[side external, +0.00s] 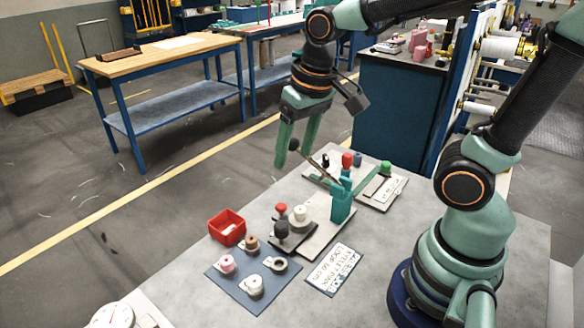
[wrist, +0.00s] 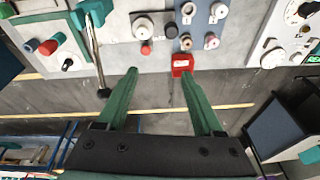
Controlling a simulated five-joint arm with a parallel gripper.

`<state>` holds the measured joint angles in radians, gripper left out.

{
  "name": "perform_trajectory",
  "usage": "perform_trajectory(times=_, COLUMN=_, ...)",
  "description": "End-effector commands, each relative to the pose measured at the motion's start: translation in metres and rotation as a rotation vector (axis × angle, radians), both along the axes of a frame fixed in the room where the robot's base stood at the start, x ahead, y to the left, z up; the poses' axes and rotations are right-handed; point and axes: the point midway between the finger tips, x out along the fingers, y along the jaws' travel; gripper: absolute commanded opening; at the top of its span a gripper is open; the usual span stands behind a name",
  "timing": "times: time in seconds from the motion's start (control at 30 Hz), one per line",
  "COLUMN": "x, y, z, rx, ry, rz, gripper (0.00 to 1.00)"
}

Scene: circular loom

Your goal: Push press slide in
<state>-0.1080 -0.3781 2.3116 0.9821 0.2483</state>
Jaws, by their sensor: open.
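The teal press (side external: 342,204) stands on the grey bench, and its top part shows at the upper left of the wrist view (wrist: 92,12). Its long lever (side external: 318,167) slopes up to a black ball knob (side external: 294,145); in the wrist view the knob (wrist: 104,92) lies left of my left finger. Beside the press is a flat plate with a green knob (side external: 385,167); I cannot tell which part is the slide. My gripper (side external: 293,160) is open and empty, pointing down near the lever knob. Nothing is between its fingers in the wrist view (wrist: 157,73).
A plate with a white spool (side external: 300,214) and a red knob (side external: 281,209) lies in front of the press. A red bin (side external: 227,227), a blue mat (side external: 233,284) with several spools and a lettered card (side external: 334,270) are nearby. Floor shows beyond the bench edge.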

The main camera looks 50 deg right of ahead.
Motion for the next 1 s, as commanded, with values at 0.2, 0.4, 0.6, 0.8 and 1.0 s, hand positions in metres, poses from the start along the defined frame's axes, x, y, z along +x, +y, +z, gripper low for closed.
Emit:
perform_trajectory(times=0.2, x=0.009, y=0.023, z=-0.029, rx=-0.002, ry=0.169, rz=-0.082, gripper=0.69)
perform_trajectory(times=0.4, x=0.011, y=0.031, z=-0.04, rx=-0.011, ry=0.226, rz=-0.118, gripper=0.69)
perform_trajectory(times=0.6, x=0.011, y=0.031, z=-0.059, rx=-0.012, ry=0.232, rz=-0.121, gripper=0.69)
perform_trajectory(times=0.8, x=0.01, y=0.031, z=-0.097, rx=-0.013, ry=0.234, rz=-0.121, gripper=0.69)
perform_trajectory(times=1.0, x=0.01, y=0.031, z=-0.133, rx=-0.013, ry=0.233, rz=-0.121, gripper=0.69)
